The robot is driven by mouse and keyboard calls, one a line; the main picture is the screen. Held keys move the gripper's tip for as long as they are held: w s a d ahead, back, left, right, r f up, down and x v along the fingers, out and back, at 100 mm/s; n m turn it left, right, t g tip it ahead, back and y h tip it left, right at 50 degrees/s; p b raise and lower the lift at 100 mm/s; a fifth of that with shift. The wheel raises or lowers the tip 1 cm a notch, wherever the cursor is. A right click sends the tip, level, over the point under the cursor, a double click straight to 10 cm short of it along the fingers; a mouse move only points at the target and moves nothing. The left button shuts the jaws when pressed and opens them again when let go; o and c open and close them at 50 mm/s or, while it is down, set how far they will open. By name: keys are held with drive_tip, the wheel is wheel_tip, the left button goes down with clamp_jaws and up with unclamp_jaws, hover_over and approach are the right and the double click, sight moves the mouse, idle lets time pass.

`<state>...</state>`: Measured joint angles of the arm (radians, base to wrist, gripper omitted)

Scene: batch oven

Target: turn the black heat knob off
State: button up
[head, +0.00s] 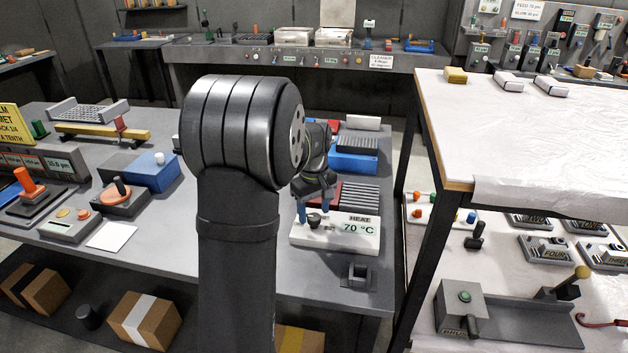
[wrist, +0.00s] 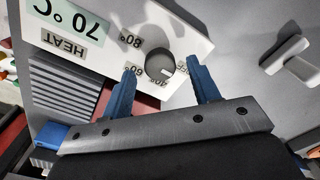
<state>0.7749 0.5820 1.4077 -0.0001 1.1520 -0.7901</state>
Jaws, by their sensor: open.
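The black heat knob (wrist: 158,60) is on a white panel (wrist: 190,22). It has a white mark on its lower right side in the wrist view. Dial labels around it include 80° and 60°; others are partly hidden by my fingers. The panel carries a HEAT label and a green display (wrist: 66,18) reading 70 °C. My gripper (wrist: 161,64) is open, with one blue finger on each side of the knob and a visible gap to each. In the head view my gripper (head: 315,211) is over the left part of the panel (head: 365,246), and the knob (head: 314,221) shows beneath it.
A ribbed grey block (head: 361,195) with red beside it and a blue box (head: 354,162) stand behind the panel. A small dark grey bracket (head: 358,274) sits in front of it. A white-topped table (head: 530,110) stands to the right.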

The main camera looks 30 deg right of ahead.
sight(314, 217)
wheel_tip(314, 217, up, 16)
idle(0.3)
drive_tip(key=shift+f, duration=0.15)
wheel_tip(314, 217, down, 18)
drive_tip(key=shift+r, duration=0.25)
idle(0.6)
